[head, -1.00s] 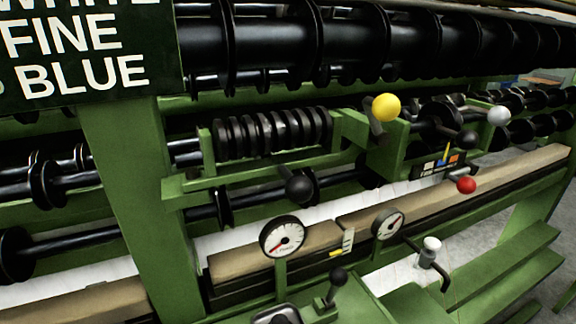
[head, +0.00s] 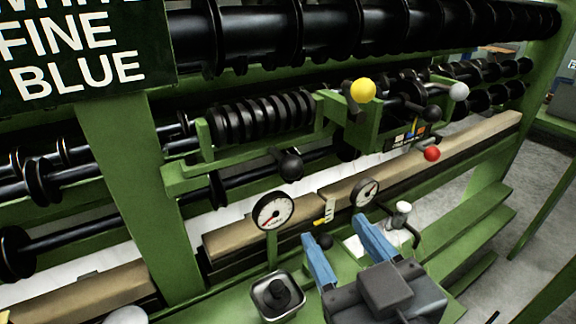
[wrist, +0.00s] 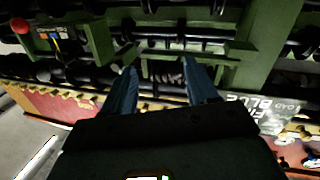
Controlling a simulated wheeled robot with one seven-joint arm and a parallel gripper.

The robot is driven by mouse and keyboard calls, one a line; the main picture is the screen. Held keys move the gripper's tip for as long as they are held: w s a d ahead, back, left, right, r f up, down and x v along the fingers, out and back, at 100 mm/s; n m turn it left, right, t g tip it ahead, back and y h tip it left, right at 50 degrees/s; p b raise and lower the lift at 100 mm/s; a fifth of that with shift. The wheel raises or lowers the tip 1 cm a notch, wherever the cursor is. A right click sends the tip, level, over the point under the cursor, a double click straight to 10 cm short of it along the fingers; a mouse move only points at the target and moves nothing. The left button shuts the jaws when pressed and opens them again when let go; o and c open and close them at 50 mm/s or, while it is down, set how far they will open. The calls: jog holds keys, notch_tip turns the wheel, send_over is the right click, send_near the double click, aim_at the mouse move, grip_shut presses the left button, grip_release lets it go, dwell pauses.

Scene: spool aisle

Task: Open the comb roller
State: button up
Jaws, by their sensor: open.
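The comb roller (head: 262,120), a black roller with several ridges, sits in a green frame (head: 200,172) at the middle left of the head view. A black ball knob (head: 291,165) is below its right part. My gripper (head: 336,233) is in the lower middle, below and right of the roller, with two blue fingers apart and nothing between them. In the wrist view my gripper (wrist: 163,80) is also open, pointing toward the dark rollers and green frame. I cannot make out the comb roller clearly there.
A yellow ball (head: 363,90), a white ball (head: 459,92) and a red ball (head: 432,154) are on levers at the right. A dark sign (head: 85,50) blocks the upper left.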

aim_at(296, 176)
jog(key=shift+n+y, duration=0.5)
jog(key=a+r, duration=0.1)
jog(key=w+a+r, duration=0.1)
jog(key=r, duration=0.1)
jog(key=a+r, duration=0.1)
jog(key=shift+w+a+r, duration=0.15)
jog(key=shift+w+r, duration=0.05)
jog(key=shift+w, duration=0.2)
jog(key=p+x, duration=0.1)
jog(key=x, duration=0.6)
jog(key=shift+w, duration=0.25)
grip_shut()
